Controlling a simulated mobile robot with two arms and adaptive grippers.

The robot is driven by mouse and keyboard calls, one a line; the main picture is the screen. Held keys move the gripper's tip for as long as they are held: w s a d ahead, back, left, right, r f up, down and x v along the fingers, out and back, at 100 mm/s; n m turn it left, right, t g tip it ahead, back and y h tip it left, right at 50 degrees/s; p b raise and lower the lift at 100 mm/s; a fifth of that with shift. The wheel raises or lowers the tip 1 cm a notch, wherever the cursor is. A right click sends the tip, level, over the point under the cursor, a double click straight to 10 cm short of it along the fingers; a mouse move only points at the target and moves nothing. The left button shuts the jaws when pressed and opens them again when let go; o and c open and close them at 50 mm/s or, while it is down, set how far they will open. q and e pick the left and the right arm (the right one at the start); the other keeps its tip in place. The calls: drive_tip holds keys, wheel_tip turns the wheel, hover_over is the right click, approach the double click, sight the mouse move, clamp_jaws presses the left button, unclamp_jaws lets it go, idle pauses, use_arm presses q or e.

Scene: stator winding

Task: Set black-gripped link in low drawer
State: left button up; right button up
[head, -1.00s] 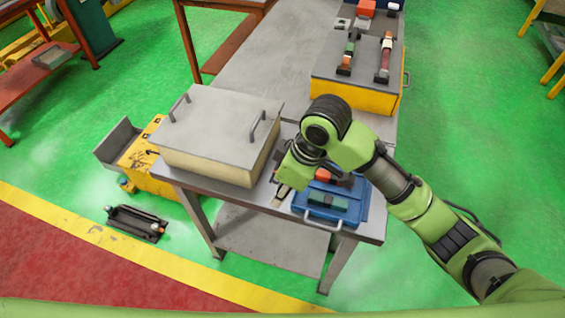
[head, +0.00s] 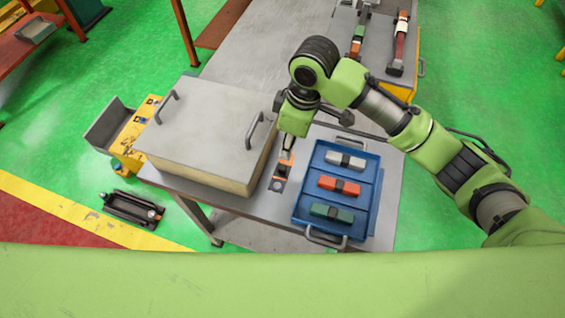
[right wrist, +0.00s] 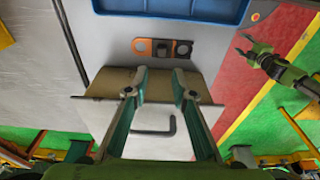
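A flat link (head: 279,178) with an orange end and dark middle lies on the grey table between the lidded box and the blue tray. In the right wrist view the link (right wrist: 166,48) shows an orange ring, a black middle grip and a grey ring. My right gripper (head: 287,152) is open and empty; in the right wrist view its fingertips (right wrist: 160,82) point at the link, apart from it. A yellow unit (head: 138,135) with a grey open drawer-like part (head: 106,122) stands low at the left. A green arm in the right wrist view may be my left; its fingers are unclear.
The lidded beige box (head: 205,130) with two handles stands close left of my right gripper. The blue tray (head: 300,205) holds grey, orange and green blocks. A dark rack (head: 133,208) lies on the floor. Bare table (head: 245,65) extends behind.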

hover_over(283, 167)
drive_tip(key=f, duration=0.4)
drive_tip(key=shift+s+d+f+p, duration=0.1)
drive_tip(key=shift+d+f+p, duration=0.05)
drive_tip(key=shift+d+p, duration=0.2)
drive_tip(key=shift+f, duration=0.35)
wheel_tip(283, 167, down, 2)
drive_tip(key=shift+a+f+p, duration=0.1)
drive_tip(key=shift+f+p, duration=0.1)
drive_tip(key=shift+p, duration=0.65)
wheel_tip(283, 167, down, 2)
drive_tip(key=shift+a+f, duration=0.15)
drive_tip(key=shift+f, duration=0.35)
use_arm(q)
drive_tip(key=r, duration=0.1)
drive_tip(key=s+r, duration=0.1)
drive_tip(key=r, duration=0.1)
drive_tip(key=shift+s, duration=0.3)
use_arm(e)
clamp_jaws()
